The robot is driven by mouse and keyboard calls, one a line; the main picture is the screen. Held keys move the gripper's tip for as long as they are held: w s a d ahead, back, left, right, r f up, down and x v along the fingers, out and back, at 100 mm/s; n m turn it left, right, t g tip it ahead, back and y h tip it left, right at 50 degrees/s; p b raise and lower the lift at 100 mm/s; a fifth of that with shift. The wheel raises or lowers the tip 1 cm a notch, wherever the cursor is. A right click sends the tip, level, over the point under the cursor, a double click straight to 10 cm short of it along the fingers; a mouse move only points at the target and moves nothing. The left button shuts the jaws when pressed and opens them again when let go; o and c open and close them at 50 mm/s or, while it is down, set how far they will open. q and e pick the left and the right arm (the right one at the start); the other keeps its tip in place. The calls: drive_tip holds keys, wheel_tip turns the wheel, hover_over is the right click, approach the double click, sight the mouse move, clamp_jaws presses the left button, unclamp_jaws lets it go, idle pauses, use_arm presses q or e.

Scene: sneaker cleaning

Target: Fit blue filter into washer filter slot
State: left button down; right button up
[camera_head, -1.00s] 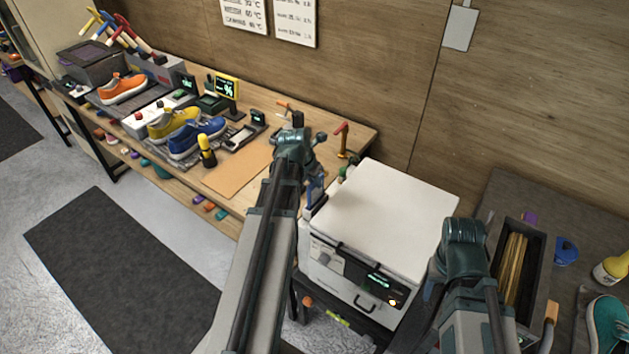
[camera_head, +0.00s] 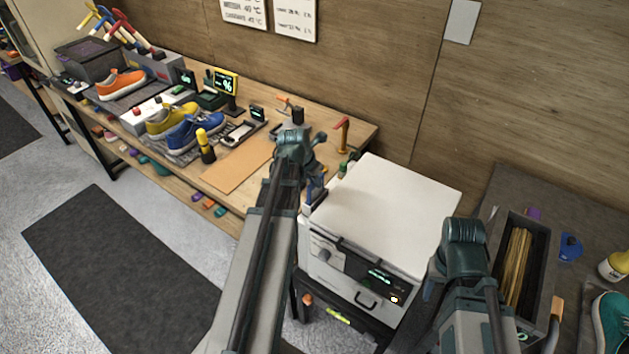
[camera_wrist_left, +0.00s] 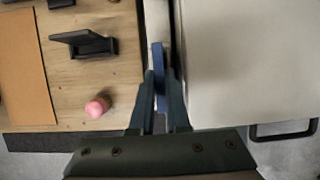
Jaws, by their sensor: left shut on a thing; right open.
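My left gripper (camera_wrist_left: 162,98) is shut on the blue filter (camera_wrist_left: 158,62), a thin upright blue piece. It points down beside the left side of the white washer (camera_head: 385,215), at the table's right end. In the left wrist view, the washer's pale top (camera_wrist_left: 245,60) fills the right, and the filter lies along a narrow gap at its left edge. I cannot tell whether the filter touches the washer, and I cannot make out the filter slot. My right gripper (camera_head: 432,287) is open, right of the washer's front, with its fingers mostly hidden by the arm.
The wooden table (camera_head: 345,122) holds several sneakers, displays and a brown mat (camera_head: 237,168). A red-headed tool (camera_head: 343,134) stands behind the left gripper. In the wrist view, a black stand (camera_wrist_left: 83,43) and a pink object (camera_wrist_left: 97,106) are nearby. A dark bin (camera_head: 540,245) stands right.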

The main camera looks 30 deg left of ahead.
use_arm(q)
drive_tip(key=shift+f+b, duration=0.3)
drive_tip(key=shift+f, duration=0.1)
drive_tip(key=c, duration=0.8)
unclamp_jaws()
drive_tip(key=shift+r, duration=0.2)
drive_tip(key=p+v, duration=1.2)
drive_tip(key=v, duration=0.1)
drive_tip(key=shift+s+r+p, duration=0.1)
drive_tip(key=shift+r+p, duration=0.1)
drive_tip(key=shift+p, duration=0.2)
